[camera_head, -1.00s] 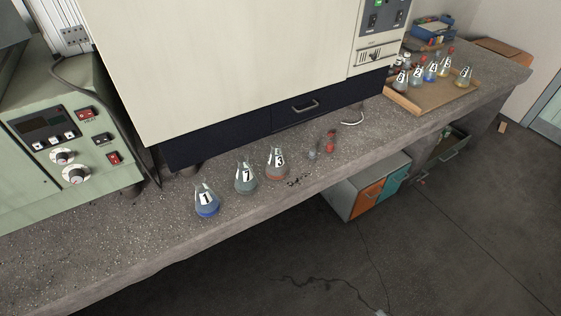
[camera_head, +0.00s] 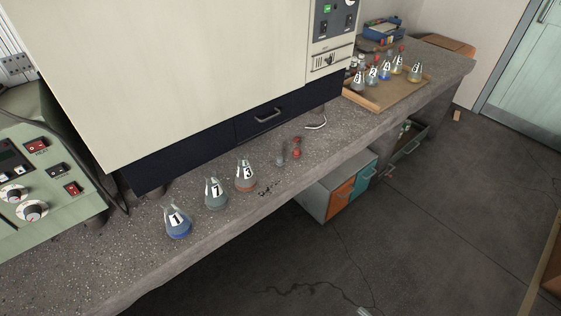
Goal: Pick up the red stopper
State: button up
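A small red stopper (camera_head: 296,148) stands on the concrete bench, to the right of a row of flasks. A small grey, glassy stopper (camera_head: 280,158) stands just to its left, close by. The row holds a flask with blue liquid labelled 1 (camera_head: 178,222), a greyish flask labelled 7 (camera_head: 215,193) and a flask with red liquid labelled 3 (camera_head: 245,174). My gripper is not in view.
A large cream cabinet (camera_head: 170,70) with a dark base stands behind the flasks. A green control box (camera_head: 60,205) is at the left. A wooden tray (camera_head: 362,101) with several flasks is at the far right. Bare bench (camera_head: 355,137) lies between stopper and tray.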

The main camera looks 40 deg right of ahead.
aim_at(296, 153)
jog(key=i+l, duration=0.2)
jog(key=i, duration=0.2)
jog(key=i+l, duration=0.45)
jog(key=i, duration=0.3)
jog(key=z, duration=0.05)
